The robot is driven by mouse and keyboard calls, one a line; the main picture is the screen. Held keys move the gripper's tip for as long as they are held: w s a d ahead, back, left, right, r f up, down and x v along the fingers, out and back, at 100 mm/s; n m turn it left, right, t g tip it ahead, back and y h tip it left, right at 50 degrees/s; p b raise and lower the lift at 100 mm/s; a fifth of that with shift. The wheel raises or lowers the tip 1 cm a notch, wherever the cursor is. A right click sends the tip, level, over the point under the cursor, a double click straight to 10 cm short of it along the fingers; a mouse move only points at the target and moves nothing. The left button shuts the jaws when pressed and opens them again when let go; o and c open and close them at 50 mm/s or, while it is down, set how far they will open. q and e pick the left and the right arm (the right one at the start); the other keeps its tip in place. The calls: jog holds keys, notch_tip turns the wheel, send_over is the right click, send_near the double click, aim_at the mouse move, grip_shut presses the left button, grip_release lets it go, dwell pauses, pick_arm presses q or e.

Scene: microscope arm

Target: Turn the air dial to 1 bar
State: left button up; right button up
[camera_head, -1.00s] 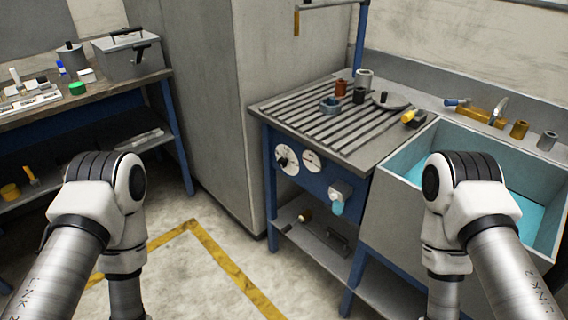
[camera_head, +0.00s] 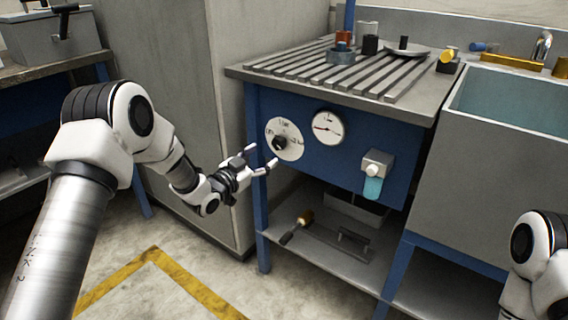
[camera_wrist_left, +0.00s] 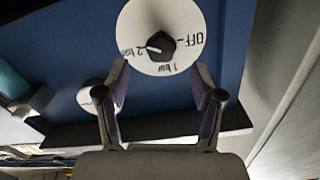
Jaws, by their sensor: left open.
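The air dial (camera_head: 292,148) is a white disc with a black knob (camera_head: 280,143) on the blue front panel of the bench. In the left wrist view the dial (camera_wrist_left: 140,18) reads OFF, 1 bar and 2 bar. A white mark on its knob (camera_wrist_left: 163,45) lies on the side towards 2 bar. My left gripper (camera_head: 262,158) is open and empty, just in front of and below the dial. In the left wrist view its fingers (camera_wrist_left: 161,76) are spread, with the knob beyond them and between their lines. My right gripper is out of view.
A valve unit with a blue cup (camera_head: 373,187) is further right. The slatted bench top (camera_head: 400,95) overhangs the panel. A shelf (camera_head: 330,238) with tools lies below. A grey cabinet (camera_head: 175,100) stands left.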

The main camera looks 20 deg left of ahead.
aim_at(276, 146)
pick_arm(q)
jog(key=b+x, duration=0.1)
jog(key=x, duration=0.6)
jog(key=shift+w, duration=0.3)
jog(key=c, duration=1.1)
